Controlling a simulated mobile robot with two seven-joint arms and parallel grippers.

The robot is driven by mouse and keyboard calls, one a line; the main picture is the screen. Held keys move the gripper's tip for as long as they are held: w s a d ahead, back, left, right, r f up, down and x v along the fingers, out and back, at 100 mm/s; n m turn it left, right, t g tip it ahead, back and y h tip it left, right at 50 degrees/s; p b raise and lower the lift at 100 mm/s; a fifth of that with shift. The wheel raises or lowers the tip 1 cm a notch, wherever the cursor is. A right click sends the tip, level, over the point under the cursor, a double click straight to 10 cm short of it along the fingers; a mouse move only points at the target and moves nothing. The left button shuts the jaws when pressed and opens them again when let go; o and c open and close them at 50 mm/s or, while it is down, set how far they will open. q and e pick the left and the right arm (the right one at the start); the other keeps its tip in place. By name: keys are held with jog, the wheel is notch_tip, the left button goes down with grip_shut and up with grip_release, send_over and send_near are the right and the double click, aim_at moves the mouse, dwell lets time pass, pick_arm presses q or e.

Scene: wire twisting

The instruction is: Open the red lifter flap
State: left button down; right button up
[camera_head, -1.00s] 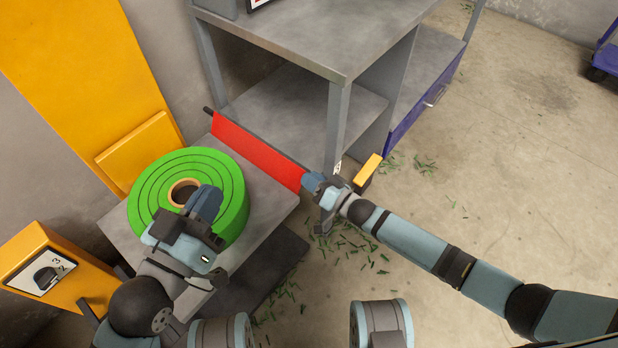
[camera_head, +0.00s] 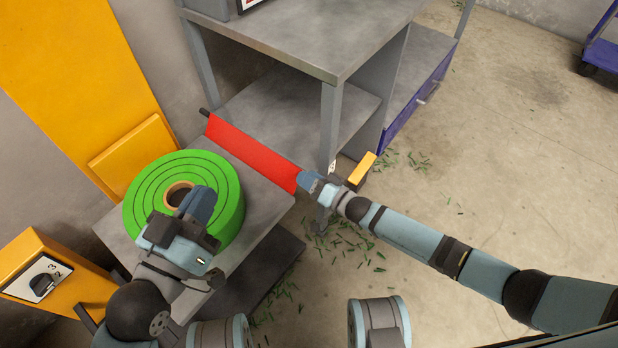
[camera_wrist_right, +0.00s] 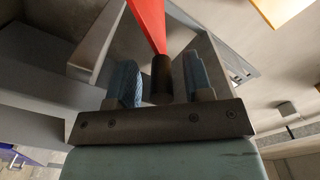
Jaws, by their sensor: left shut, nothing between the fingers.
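The red lifter flap (camera_head: 250,152) is a long narrow red panel on a dark rod, along the edge between the grey platform and the workbench. It also shows in the right wrist view (camera_wrist_right: 150,22). My right gripper (camera_head: 308,183) is at the flap's right end. In the right wrist view my right gripper (camera_wrist_right: 161,82) is open, with the dark rod end (camera_wrist_right: 162,75) between its fingers and a gap on each side. My left gripper (camera_head: 203,203) is shut and empty over the green roll (camera_head: 225,178), partly covering it.
A grey workbench (camera_head: 300,55) with a lower shelf stands behind the flap. A yellow panel (camera_head: 135,155) and a yellow box with a dial (camera_head: 35,275) are at the left. A small yellow-topped block (camera_head: 362,168) is near my right wrist. Open floor lies at the right.

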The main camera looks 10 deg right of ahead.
jog(key=shift+s, duration=0.1)
pick_arm(q)
jog(key=a+r+p, duration=0.1)
jog(key=p, duration=0.2)
jog(key=shift+r+y+p, duration=0.2)
jog(key=shift+y+p, duration=0.2)
pick_arm(e)
jog(key=v, duration=1.3)
jog(key=shift+s+d, duration=0.2)
jog(key=shift+d, duration=0.1)
jog(key=shift+r, duration=0.1)
